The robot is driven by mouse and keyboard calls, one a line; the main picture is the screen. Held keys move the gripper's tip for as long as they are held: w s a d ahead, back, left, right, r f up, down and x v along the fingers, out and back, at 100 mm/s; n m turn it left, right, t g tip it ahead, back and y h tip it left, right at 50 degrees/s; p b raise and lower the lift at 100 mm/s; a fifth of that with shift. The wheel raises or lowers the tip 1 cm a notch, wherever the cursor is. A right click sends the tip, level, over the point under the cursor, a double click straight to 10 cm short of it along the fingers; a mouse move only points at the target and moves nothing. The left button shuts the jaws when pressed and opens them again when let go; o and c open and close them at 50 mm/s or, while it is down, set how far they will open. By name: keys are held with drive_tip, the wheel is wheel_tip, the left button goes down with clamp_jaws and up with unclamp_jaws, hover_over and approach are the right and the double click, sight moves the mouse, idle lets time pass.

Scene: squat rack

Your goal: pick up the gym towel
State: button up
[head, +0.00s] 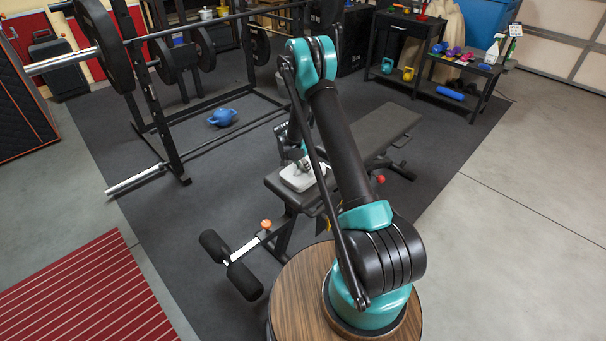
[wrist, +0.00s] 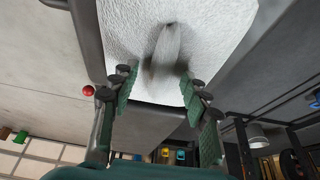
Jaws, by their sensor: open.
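The gym towel is a white, folded cloth (head: 298,181) on the seat of the black weight bench in the head view. It fills the upper middle of the wrist view (wrist: 215,30) with a rough, textured face. A blurred grey ridge or shadow runs down its middle; I cannot tell which. My gripper (head: 303,162) is right over the towel in the head view, partly behind my arm. In the wrist view its two green-padded fingers (wrist: 160,85) are spread apart at the towel's near part. Nothing is clearly held between them; contact with the cloth cannot be told.
The bench (head: 385,130) has a red knob (head: 380,180) and foam rollers (head: 244,281) at its near end. The squat rack with barbell and plates (head: 103,45) stands left. A blue kettlebell (head: 222,117) sits on the mat. A dark shelf (head: 466,70) stands at back right. Floor on the right is clear.

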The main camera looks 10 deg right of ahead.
drive_tip(key=shift+f, duration=0.15)
idle(0.3)
clamp_jaws()
